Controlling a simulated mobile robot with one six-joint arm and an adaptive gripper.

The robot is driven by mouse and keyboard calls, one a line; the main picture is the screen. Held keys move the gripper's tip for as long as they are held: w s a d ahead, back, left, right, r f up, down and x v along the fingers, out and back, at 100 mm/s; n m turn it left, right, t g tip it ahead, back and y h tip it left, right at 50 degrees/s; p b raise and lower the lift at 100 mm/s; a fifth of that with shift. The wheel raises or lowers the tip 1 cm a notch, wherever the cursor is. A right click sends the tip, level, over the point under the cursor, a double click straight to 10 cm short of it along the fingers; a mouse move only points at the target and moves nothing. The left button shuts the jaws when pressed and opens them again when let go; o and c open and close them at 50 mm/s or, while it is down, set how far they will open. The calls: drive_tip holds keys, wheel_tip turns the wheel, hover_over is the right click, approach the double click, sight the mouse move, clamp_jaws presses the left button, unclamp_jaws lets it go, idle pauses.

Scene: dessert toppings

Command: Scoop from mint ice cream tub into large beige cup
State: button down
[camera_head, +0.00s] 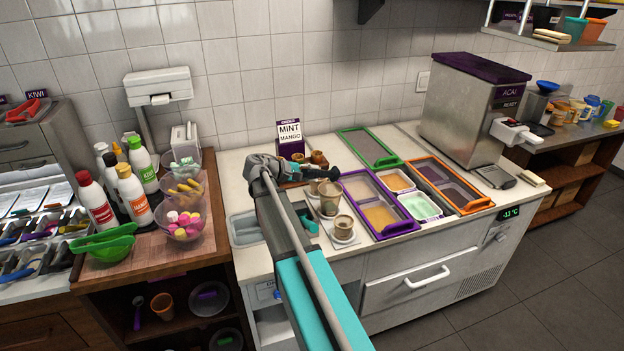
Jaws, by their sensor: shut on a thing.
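The mint ice cream tub (420,207) shows pale green in the counter, at the front of the tubs in the middle. Several beige-brown cups stand to its left. A tall beige cup (330,199) and a shorter beige cup (343,228) stand on white saucers. The tall one looks larger, but I cannot be sure. My gripper (332,173) is at the end of my teal and grey arm, above and behind the tall cup, left of the tubs. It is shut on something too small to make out. My arm hides part of the counter.
A purple-framed tub holder (401,229) and an orange-framed one (481,206) sit in the counter. A MINT MANGO sign (290,135) stands behind. A steel açai machine (465,110) is at right. Sauce bottles (133,190) and topping bowls (183,226) are at left.

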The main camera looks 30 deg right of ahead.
drive_tip(key=n+t+h+b, duration=0.1)
drive_tip(key=n+b, duration=0.1)
drive_tip(key=n, duration=0.1)
drive_tip(key=f+n+h+b, duration=0.1)
drive_tip(key=n+b, duration=0.1)
drive_tip(key=n, duration=0.1)
drive_tip(key=shift+t, duration=0.4)
drive_tip(key=shift+w+f, duration=0.1)
drive_tip(key=shift+f, duration=0.3)
drive_tip(key=shift+r, duration=0.15)
wheel_tip(320, 180, up, 6)
drive_tip(key=p, duration=0.5)
drive_tip(key=shift+p, duration=0.3)
idle(0.4)
